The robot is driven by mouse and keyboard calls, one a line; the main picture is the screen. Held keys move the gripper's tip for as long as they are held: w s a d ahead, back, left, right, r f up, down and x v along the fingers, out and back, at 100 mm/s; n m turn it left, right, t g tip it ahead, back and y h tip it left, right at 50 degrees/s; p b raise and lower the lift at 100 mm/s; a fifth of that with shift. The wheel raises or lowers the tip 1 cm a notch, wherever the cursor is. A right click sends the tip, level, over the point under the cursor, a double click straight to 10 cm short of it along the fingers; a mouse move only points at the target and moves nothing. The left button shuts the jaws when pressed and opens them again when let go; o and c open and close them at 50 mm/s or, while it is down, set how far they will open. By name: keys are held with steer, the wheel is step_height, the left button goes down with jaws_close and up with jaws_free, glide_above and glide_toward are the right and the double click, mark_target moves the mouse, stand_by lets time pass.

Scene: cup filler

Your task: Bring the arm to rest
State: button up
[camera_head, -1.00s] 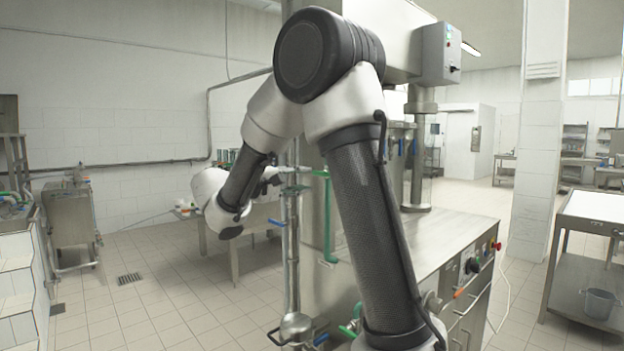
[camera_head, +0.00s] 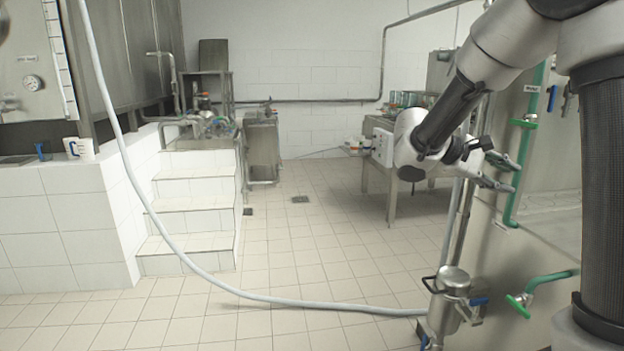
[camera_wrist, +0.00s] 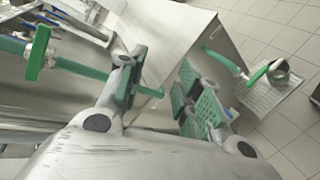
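My arm comes in at the right of the head view, bent, with its forearm slanting down to the left. My gripper (camera_head: 507,173) points right in that view, in front of the steel machine side. Its two fingers stand apart with nothing visible between them. In the wrist view, my gripper (camera_wrist: 164,72) shows two spread fingers with green pads. A steel surface shows behind them.
A steel machine (camera_head: 548,215) with green-handled valves (camera_head: 524,305) stands close beside my gripper. A grey hose (camera_head: 250,295) runs across the floor. White tiled steps (camera_head: 190,215) are at the left. The tiled floor (camera_head: 310,240) between is mostly open.

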steer(key=s+a+m+t+y, duration=0.1)
steer(key=s+a+y, duration=0.1)
steer(key=s+y, duration=0.2)
steer(key=s+a+f+m+t+y, duration=0.1)
steer(key=s+a+m+t+y, duration=0.1)
steer(key=s, duration=0.9)
steer(key=s+a+f+m+t+y, duration=0.1)
steer(key=s+a+y, duration=0.3)
steer(key=s+y, duration=0.3)
steer(key=shift+s+a+f+t, duration=0.2)
steer(key=shift+s+t, duration=0.1)
steer(key=shift+s, duration=0.1)
